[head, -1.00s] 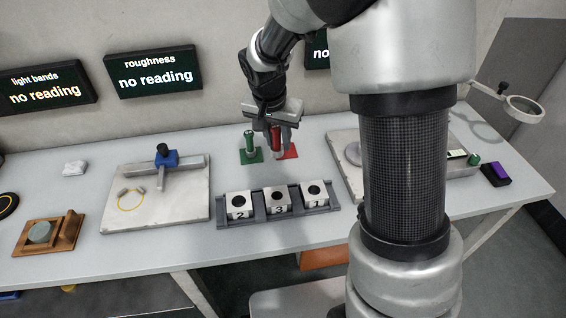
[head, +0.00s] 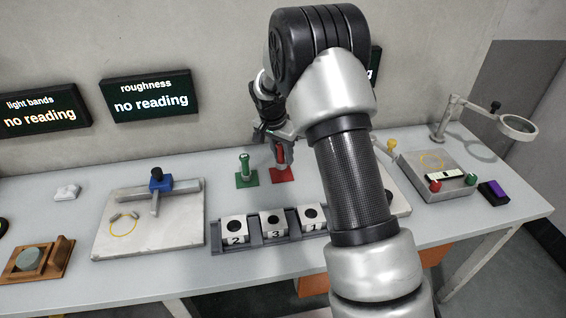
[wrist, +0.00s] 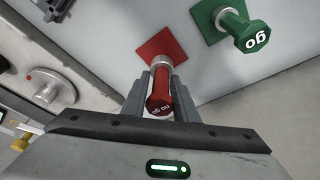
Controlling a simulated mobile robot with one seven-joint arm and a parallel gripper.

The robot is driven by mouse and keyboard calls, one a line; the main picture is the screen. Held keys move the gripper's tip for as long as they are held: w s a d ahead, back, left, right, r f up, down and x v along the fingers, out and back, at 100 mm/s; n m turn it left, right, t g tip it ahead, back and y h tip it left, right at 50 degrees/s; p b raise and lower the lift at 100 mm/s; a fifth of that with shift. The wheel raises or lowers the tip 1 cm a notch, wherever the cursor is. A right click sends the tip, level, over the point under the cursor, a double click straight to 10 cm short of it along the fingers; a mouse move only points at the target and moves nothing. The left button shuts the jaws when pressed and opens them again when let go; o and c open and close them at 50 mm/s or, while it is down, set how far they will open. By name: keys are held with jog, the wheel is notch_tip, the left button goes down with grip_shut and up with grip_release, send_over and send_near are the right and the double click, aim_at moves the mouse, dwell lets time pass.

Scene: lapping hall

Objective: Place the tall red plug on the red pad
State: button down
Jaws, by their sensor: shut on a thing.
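The tall red plug (wrist: 158,103) is held between the two fingers of my gripper (wrist: 160,85), which is shut on it. Its grey metal end points toward the red pad (wrist: 157,42), just beyond it in the wrist view. In the head view the red plug (head: 281,153) is upright over the red pad (head: 283,175), with my gripper (head: 281,150) around it. I cannot tell whether the plug touches the pad. The plug's top carries white lettering, not readable for certain.
A green plug (head: 244,165) stands on a green pad (head: 247,182) just left of the red pad. A rack (head: 253,245) with numbered white blocks lies in front. A grey plate (head: 105,232) with a blue-topped gauge is at left. My arm hides part of the right side.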

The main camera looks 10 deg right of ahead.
aim_at(283, 162)
jog(key=shift+f, duration=1.4)
jog(key=shift+f+b, duration=0.2)
jog(key=shift+b, duration=0.1)
jog(key=c, duration=1.4)
grip_release()
